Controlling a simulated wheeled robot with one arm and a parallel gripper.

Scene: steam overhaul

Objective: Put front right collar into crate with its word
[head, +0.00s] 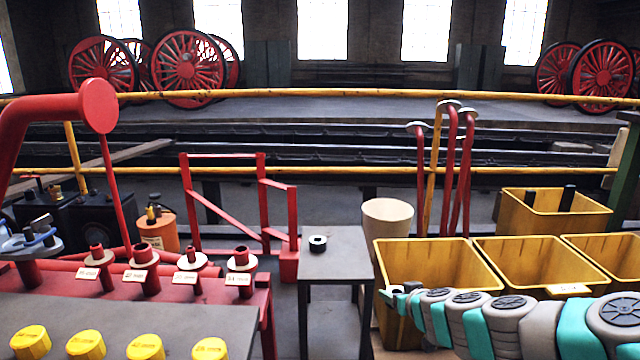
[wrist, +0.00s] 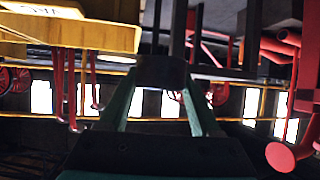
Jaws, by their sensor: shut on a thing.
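My gripper (head: 398,291) is in front of the left front yellow crate (head: 440,245) in the head view. In the wrist view my gripper (wrist: 163,92) has both fingers shut on a dark, short cylindrical piece, seemingly a collar (wrist: 163,72). Its details are too dark to tell, and it is hardly visible in the head view. A yellow crate with a white word label (wrist: 75,28) shows at the upper left of the wrist view; the word is not readable. Further yellow crates (head: 528,247) and (head: 610,243) stand to the right in the head view.
A dark ring (head: 318,243) lies on a grey stool (head: 335,265). A red rack (head: 180,290) with labelled upright stubs and a grey bench with several yellow caps (head: 145,347) stand left. Another yellow bin (head: 552,218) stands behind.

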